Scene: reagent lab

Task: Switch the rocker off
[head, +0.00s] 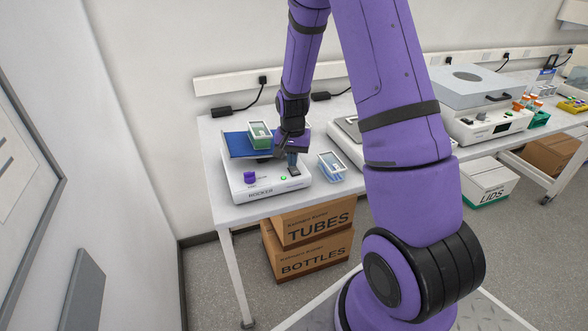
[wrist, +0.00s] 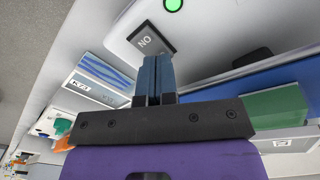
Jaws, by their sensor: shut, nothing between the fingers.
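The rocker (head: 236,188) is a white box at the left end of the bench, labelled ROCKER on its front. Its dark switch (head: 294,171) sits at the right of the front panel, beside a lit green lamp (head: 283,178) and a purple knob (head: 249,178). In the wrist view the switch (wrist: 150,39) shows ON lettering upside down, with the green lamp (wrist: 173,4) lit above it. My gripper (head: 292,161) is shut and empty, its blue-grey fingers pointing down at the switch. In the wrist view the fingertips (wrist: 155,57) cover the switch's near edge; I cannot tell whether they touch it.
A green-filled clear box (head: 260,136) rests on the rocker's blue platform (head: 237,145), close to my wrist. A clear box with blue contents (head: 331,166) stands right of the rocker. Another white device (head: 478,120) stands farther right. Cardboard boxes (head: 312,228) are stacked under the bench.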

